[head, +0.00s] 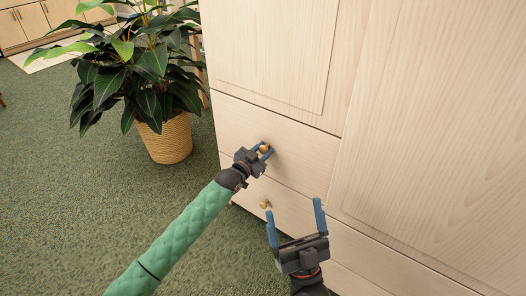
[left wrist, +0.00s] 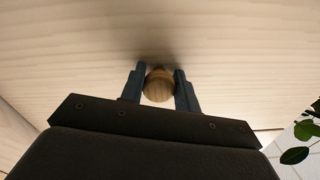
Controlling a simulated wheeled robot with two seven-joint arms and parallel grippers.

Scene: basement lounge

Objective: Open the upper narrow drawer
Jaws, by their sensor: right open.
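The upper narrow drawer (head: 300,152) is in the pale wood cabinet, below a door panel; its front looks flush with the cabinet. Its round wooden knob (head: 265,149) sits between the fingers of my left gripper (head: 263,151). In the left wrist view, the knob (left wrist: 158,88) fills the gap between the two blue fingers, which appear to touch it on both sides. My right gripper (head: 296,222) is open and empty, lower and nearer, in front of the lower drawer (head: 290,206). The lower drawer's knob (head: 265,204) is left of it, uncovered.
A leafy plant in a woven pot (head: 169,140) stands on the green carpet (head: 60,190) left of the cabinet. A large cabinet door (head: 440,130) is at the right. The carpet in front is open.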

